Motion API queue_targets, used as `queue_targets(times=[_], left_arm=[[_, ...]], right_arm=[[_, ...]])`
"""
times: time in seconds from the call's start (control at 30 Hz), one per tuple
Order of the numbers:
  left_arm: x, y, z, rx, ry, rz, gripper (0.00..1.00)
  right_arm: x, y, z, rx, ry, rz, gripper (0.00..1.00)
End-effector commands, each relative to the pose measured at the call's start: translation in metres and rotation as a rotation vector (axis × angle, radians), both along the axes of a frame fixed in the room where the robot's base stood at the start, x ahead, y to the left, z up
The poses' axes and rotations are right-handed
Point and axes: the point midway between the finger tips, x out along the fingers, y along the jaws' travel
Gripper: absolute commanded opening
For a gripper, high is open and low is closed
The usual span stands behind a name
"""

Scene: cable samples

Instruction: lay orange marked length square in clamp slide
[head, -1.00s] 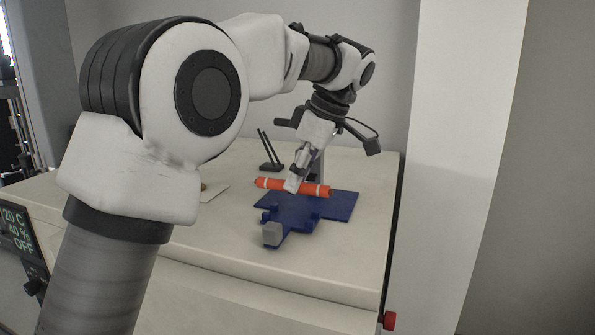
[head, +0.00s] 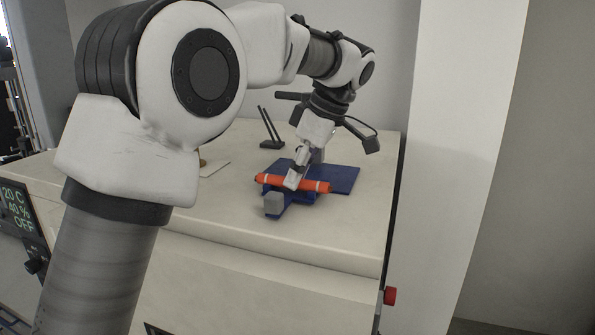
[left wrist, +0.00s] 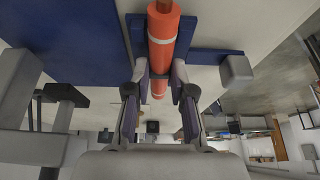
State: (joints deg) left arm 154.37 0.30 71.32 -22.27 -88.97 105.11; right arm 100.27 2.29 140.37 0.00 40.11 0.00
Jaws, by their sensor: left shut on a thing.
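The orange marked length (head: 312,185) is a short cylinder with white bands near its ends. My left gripper (head: 293,180) is shut on it near its middle; in the left wrist view the orange length (left wrist: 163,38) runs between the two fingers (left wrist: 160,92). The clamp slide (head: 340,178) is a blue piece with a grey block (head: 273,204) at its near end. The length lies across over the blue slide, at or just above it; I cannot tell whether it touches. The gripper hides part of the slide. My right gripper is not in view.
The slide stands on a cream bench top (head: 230,206) with a front edge below. A black stand with two thin prongs (head: 270,135) is behind it. A flat pale card (head: 214,168) lies to the left. A wall column (head: 455,150) stands at right.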

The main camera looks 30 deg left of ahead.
Motion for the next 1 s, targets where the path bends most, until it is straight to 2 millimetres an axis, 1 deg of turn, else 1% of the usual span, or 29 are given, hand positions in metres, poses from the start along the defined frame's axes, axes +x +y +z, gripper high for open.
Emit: queue_targets(times=[0.33, 0.37, 0.4, 0.43, 0.77, 0.87, 0.97, 1.0], left_arm=[[0.000, 0.000, -0.003, 0.000, 0.000, 0.000, 0.00], [0.000, 0.000, -0.003, 0.000, 0.000, 0.000, 0.33], [0.000, 0.000, -0.003, 0.000, 0.000, 0.000, 0.47], [0.000, 0.000, -0.003, 0.000, 0.000, 0.000, 0.52], [0.000, -0.001, -0.001, 0.000, 0.000, 0.000, 0.52], [0.002, -0.005, 0.009, 0.002, -0.002, 0.001, 0.52], [0.004, -0.013, 0.028, 0.002, -0.005, -0.001, 0.52], [0.006, -0.017, 0.038, 0.002, -0.006, 0.000, 0.52]], right_arm=[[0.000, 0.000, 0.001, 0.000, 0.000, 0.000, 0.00], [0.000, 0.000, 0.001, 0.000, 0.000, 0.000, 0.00], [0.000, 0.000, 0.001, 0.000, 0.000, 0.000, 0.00], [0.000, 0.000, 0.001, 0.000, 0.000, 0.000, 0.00], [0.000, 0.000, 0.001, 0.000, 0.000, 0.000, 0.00], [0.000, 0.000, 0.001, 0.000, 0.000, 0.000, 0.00], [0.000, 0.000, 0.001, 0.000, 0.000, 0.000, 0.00], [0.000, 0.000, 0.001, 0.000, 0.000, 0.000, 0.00]])
